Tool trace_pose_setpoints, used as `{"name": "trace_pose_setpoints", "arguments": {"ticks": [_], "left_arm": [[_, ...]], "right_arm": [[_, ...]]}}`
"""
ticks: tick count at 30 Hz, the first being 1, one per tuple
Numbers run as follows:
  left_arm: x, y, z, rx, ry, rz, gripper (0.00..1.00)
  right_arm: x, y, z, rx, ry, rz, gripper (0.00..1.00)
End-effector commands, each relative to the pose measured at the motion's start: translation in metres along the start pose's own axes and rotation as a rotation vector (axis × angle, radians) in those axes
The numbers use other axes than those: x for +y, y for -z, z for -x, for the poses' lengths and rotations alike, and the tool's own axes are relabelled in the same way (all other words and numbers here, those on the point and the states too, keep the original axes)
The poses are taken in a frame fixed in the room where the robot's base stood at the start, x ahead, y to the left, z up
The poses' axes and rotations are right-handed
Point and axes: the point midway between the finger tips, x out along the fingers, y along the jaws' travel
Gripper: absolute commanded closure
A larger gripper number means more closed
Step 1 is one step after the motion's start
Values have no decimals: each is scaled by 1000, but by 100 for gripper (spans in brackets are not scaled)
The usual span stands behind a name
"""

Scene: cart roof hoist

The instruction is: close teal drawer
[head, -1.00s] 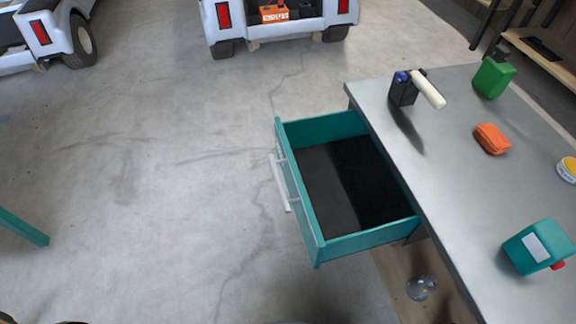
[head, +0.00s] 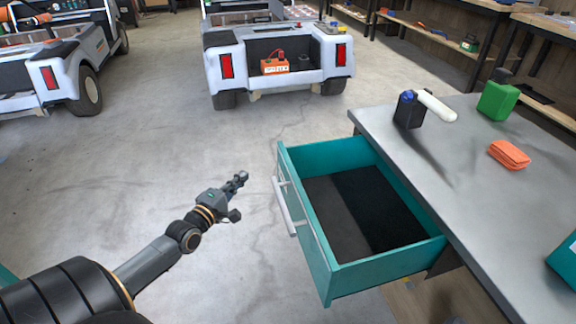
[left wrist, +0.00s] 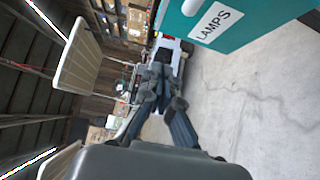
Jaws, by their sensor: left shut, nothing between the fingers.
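The teal drawer (head: 331,275) stands pulled out from the grey-topped bench, and its dark inside looks empty. Its pale bar handle (head: 284,207) is on the front, facing left. My left gripper (head: 241,178) is shut and empty, in the air a little left of the drawer front and apart from the handle. In the left wrist view the gripper (left wrist: 165,80) shows from behind, with the teal front (left wrist: 256,22) and its "LAMPS" label at the upper right. My right gripper is not in view.
White carts (head: 278,60) stand at the back. The floor left of the drawer is clear.

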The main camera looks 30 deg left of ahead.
Motion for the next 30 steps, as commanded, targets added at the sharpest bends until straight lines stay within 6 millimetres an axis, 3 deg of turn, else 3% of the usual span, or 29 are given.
{"name": "trace_pose_setpoints", "arguments": {"ticks": [8,15,21,30], "left_arm": [[0,0,-50,1,-2,-2,100],[-2,0,-96,1,1,-5,100],[-1,-21,-115,2,2,-1,100],[-2,-28,-122,1,5,-5,100]], "right_arm": [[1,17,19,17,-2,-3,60],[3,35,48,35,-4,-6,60],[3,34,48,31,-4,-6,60],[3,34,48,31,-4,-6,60]]}}
